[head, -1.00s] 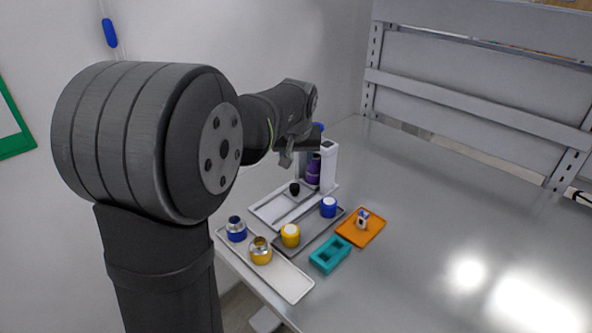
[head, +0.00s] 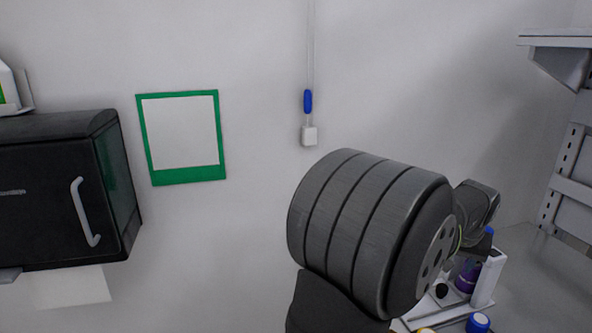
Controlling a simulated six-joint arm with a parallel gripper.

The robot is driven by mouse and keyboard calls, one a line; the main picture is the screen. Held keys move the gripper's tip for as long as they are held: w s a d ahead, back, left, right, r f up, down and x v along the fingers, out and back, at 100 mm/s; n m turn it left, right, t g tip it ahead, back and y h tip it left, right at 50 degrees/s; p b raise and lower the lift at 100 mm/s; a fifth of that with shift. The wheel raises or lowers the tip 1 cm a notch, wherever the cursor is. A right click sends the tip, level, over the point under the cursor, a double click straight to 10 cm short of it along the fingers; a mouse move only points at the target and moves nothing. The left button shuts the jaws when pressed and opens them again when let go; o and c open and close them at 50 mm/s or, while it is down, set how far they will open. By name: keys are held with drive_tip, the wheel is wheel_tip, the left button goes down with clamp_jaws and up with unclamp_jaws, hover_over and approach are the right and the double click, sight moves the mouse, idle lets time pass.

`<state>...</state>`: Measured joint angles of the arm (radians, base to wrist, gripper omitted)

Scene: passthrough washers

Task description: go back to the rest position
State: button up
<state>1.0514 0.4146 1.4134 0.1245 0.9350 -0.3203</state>
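My arm fills the lower right of the head view, its big dark joint in front of the bench. My gripper is not visible; the arm's far end reaches toward the white dispenser (head: 488,279) and is cut off from sight behind the links. A purple bottle (head: 467,276) stands beside the dispenser. Part of a white tray (head: 440,318) shows below, with a small black knob-like thing (head: 441,291) by it. A blue and white capped piece (head: 478,323) is cut by the bottom edge.
A black cabinet (head: 60,190) with a light handle hangs at the left. A green-framed panel (head: 183,178) and a cord with a blue grip (head: 308,102) are on the wall. A metal shelf rack (head: 570,190) stands at the right, behind the grey bench top (head: 545,285).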

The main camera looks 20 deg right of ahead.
sight(442, 287)
drive_tip(key=x, duration=1.3)
drive_tip(key=shift+w+f, duration=0.1)
drive_tip(key=shift+f, duration=0.15)
drive_tip(key=shift+a, duration=0.3)
idle(1.1)
drive_tip(key=shift+c, duration=0.2)
